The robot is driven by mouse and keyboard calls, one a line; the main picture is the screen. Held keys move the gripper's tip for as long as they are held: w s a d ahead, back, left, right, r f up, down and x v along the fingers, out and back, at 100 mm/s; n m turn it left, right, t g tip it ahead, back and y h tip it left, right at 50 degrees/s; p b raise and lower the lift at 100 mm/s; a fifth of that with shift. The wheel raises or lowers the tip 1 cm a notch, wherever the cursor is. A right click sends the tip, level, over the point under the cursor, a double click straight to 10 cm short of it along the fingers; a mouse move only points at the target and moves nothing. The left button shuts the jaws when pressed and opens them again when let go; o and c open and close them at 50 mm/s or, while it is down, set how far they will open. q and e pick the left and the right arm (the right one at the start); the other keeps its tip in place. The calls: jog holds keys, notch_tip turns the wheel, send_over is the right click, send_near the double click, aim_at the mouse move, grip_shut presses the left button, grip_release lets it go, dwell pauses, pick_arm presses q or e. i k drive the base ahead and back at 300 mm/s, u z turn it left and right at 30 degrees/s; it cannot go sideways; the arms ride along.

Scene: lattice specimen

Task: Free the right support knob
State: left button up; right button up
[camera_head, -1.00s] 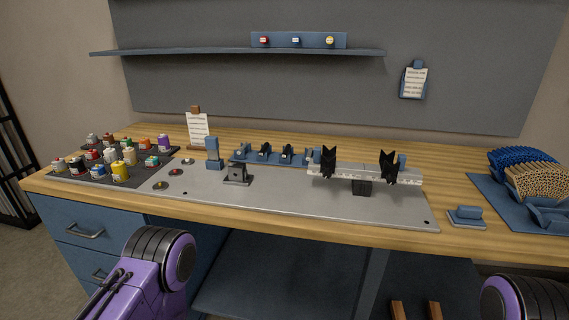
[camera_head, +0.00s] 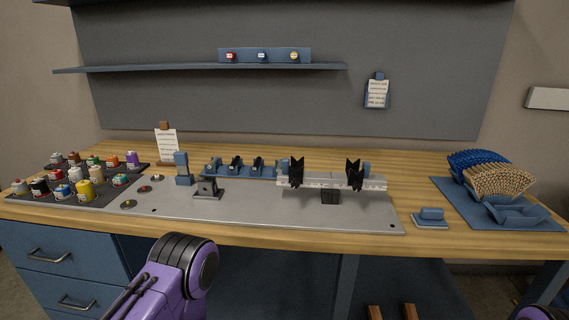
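A pale lattice beam (camera_head: 330,181) lies level above the grey plate (camera_head: 260,212), held over a small black block (camera_head: 330,196). Two black, fork-topped pieces stand on the beam: a left one (camera_head: 296,172) and a right one (camera_head: 355,174). I cannot tell which part is the right support knob; it is too small or hidden here. My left arm shows at the bottom left of centre and a bit of my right arm at the bottom right corner. Neither gripper is in view.
Several paint pots (camera_head: 84,190) stand on a dark mat at the left. A grey bracket (camera_head: 207,188) and a blue rack (camera_head: 238,168) stand left of the beam. A blue block (camera_head: 431,215) and a blue tray (camera_head: 515,212) lie at the right. The plate's front is mostly clear.

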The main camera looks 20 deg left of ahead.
aim_at(357, 186)
jog(key=u, duration=0.3)
jog(key=i, duration=0.8)
jog(key=u, duration=0.6)
jog(key=k, duration=0.5)
jog(key=u, duration=1.8)
jog(key=i, duration=1.2)
jog(key=z, duration=2.35)
